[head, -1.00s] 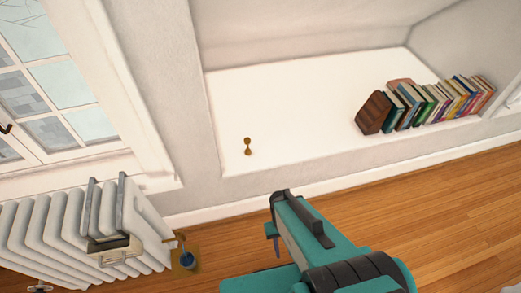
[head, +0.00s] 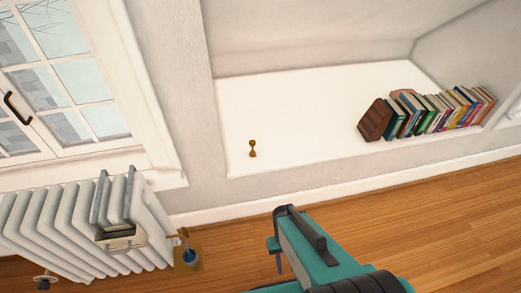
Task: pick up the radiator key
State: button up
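The radiator key (head: 253,148) is a small brass-coloured piece. It is near the left end of the white alcove shelf (head: 300,115), close to its front edge, with clear space around it. My arm, teal and black, comes in from the bottom of the head view, below and to the right of the key, apart from it. The end of my arm is over the floor in front of the alcove. I cannot make out the gripper's fingers clearly, so whether it is open or shut does not show.
A row of books (head: 440,110) with a brown wooden bookend (head: 375,120) stands at the shelf's right. The shelf's middle is free.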

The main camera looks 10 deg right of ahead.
aim_at(252, 142)
jog(key=u, duration=0.1)
jog(key=i, duration=0.95)
jog(key=z, duration=0.05)
